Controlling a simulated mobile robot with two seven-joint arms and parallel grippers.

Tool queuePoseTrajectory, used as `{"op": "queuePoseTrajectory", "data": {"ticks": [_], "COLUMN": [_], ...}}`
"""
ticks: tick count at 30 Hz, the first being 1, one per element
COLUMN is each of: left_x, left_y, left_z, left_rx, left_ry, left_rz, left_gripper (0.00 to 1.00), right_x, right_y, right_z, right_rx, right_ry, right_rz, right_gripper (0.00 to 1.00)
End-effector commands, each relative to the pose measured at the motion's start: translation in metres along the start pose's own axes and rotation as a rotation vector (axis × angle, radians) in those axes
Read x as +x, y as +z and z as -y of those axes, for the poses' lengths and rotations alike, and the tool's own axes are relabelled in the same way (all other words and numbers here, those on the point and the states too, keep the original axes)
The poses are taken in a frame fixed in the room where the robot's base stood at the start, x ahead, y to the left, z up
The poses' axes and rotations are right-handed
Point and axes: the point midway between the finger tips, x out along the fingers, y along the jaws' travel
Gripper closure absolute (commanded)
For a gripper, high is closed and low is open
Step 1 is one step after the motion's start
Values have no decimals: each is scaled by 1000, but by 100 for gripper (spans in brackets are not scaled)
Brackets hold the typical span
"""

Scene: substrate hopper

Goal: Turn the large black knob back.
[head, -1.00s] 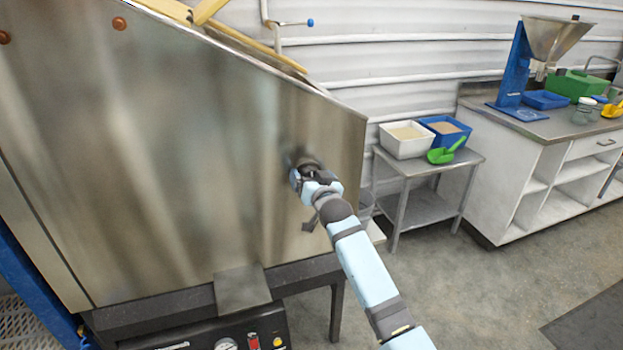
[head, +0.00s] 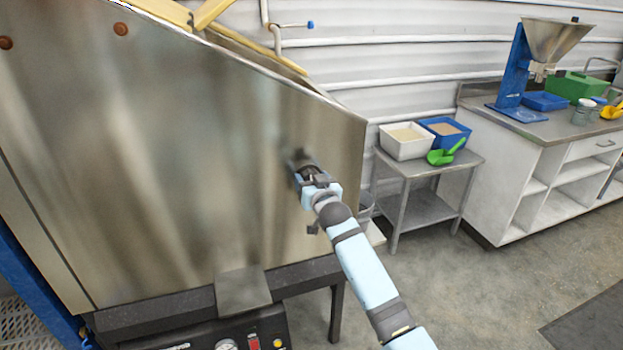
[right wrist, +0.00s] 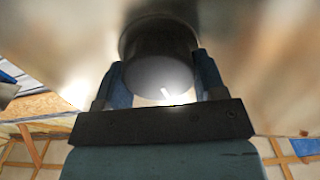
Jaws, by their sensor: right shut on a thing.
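The large black knob (right wrist: 158,55) sticks out of the steel front of the hopper (head: 190,150). In the right wrist view it is a dark round cylinder with a small white mark near its lower edge. My right gripper (right wrist: 160,80) has one blue finger on each side of the knob and is shut on it. In the head view my right gripper (head: 308,176) is at the right part of the steel panel and hides most of the knob (head: 303,160). My left gripper is not in view.
A small steel table (head: 428,168) with a white tub (head: 404,148), a blue tub (head: 458,141) and a green scoop (head: 447,155) stands right of the hopper. A control box with a gauge (head: 226,344) is below. A counter (head: 550,130) stands farther right.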

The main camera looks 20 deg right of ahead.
Motion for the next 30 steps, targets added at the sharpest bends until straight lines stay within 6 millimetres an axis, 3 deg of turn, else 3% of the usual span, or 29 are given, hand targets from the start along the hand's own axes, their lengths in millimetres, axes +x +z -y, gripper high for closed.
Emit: {"op": "queuePoseTrajectory", "data": {"ticks": [9, 18, 30], "left_x": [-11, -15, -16], "left_y": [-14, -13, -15], "left_z": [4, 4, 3], "left_rx": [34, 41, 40], "left_ry": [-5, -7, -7], "left_rz": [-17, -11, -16], "left_gripper": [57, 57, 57], "right_x": [0, 0, 0], "right_y": [-2, 0, 1], "right_z": [1, 2, 4], "right_rx": [-282, -541, -750], "right_ry": [0, 0, 0], "right_rz": [1, 1, 1], "right_gripper": [59, 59, 59]}}
